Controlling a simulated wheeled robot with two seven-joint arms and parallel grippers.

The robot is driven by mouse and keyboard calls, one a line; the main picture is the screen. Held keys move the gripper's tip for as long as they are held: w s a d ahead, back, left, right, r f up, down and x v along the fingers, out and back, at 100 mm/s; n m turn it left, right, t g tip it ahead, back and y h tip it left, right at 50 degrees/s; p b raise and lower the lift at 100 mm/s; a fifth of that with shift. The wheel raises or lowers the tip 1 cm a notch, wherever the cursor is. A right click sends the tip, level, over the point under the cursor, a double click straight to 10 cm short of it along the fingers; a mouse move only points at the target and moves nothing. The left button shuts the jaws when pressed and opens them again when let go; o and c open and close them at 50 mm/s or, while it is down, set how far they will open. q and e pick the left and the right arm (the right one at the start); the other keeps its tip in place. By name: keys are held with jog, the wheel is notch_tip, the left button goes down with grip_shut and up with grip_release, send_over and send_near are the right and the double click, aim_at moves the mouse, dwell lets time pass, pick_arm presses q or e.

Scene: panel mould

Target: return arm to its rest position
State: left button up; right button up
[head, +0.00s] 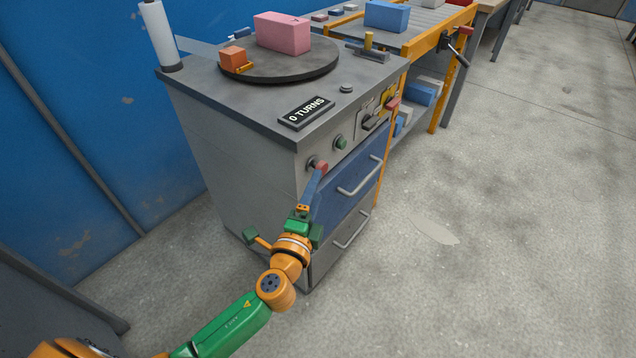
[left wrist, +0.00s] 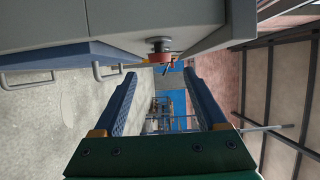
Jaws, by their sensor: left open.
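My left arm comes in from the lower left in the head view. My left gripper (head: 314,188) is in front of the grey cabinet (head: 235,150), close to a red button (head: 321,167) on its front. In the left wrist view the two blue fingers of the left gripper (left wrist: 160,80) stand wide apart with nothing between them. The red button (left wrist: 160,57) shows there beyond the fingertips, near the cabinet's edge. I cannot tell whether a finger touches it. My right gripper is in neither view.
The cabinet carries a turntable (head: 275,72) with a pink block (head: 283,33) and an orange block (head: 232,56), a "0 TURNS" sign (head: 307,112) and a white roll (head: 158,33). Below are a green button (head: 340,142) and drawer handles (head: 360,176). Floor (head: 500,220) at right is clear.

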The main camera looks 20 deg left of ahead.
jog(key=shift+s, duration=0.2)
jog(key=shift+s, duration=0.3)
